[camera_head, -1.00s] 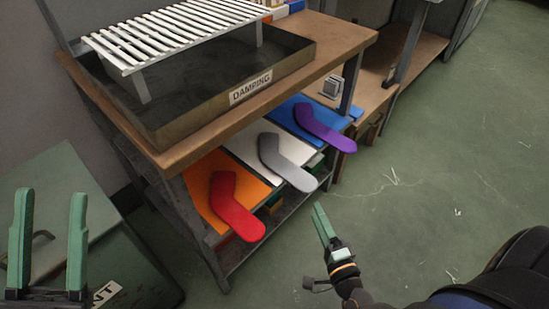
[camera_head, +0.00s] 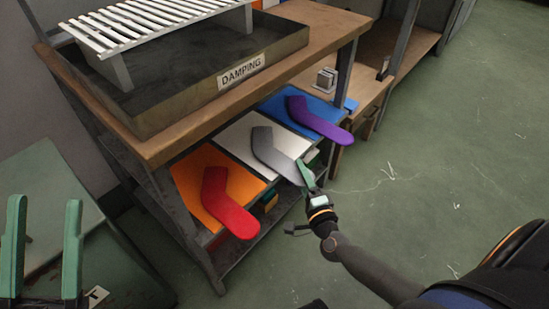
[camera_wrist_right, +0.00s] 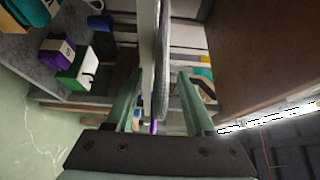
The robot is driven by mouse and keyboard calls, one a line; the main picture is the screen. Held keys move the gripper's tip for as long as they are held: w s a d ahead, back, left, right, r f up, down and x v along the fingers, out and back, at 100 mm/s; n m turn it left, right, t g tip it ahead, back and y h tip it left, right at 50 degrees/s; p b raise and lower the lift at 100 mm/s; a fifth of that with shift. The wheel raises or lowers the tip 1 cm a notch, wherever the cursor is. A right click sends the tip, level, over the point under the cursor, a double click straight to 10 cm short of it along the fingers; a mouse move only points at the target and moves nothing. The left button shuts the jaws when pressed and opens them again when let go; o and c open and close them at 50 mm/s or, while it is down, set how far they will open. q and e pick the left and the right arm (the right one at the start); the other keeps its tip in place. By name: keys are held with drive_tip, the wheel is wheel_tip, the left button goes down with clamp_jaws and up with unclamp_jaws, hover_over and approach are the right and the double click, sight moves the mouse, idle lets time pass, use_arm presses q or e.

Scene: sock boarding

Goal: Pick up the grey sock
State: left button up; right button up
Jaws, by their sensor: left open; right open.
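The grey sock (camera_head: 272,152) lies flat on a white board (camera_head: 233,136) on the shelf under the worktop, its lower end jutting past the board's front edge. My right gripper (camera_head: 306,175) is at that jutting end. In the right wrist view the grey sock (camera_wrist_right: 164,70) shows edge-on, beside the pale board edge (camera_wrist_right: 148,45), both in line with the gap between the open fingers (camera_wrist_right: 160,90). I cannot tell how deep the sock reaches in. My left gripper (camera_head: 44,203) is open and empty at the far left.
A red sock (camera_head: 225,203) on an orange board (camera_head: 190,178) lies to the left, and a purple sock (camera_head: 318,122) on a blue board (camera_head: 275,105) to the right. The worktop (camera_head: 175,148) with the damping tray (camera_head: 250,72) overhangs them. Green floor in front is clear.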

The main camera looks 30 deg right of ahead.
drive_tip(key=shift+w, duration=0.45)
clamp_jaws()
drive_tip(key=shift+r, duration=0.1)
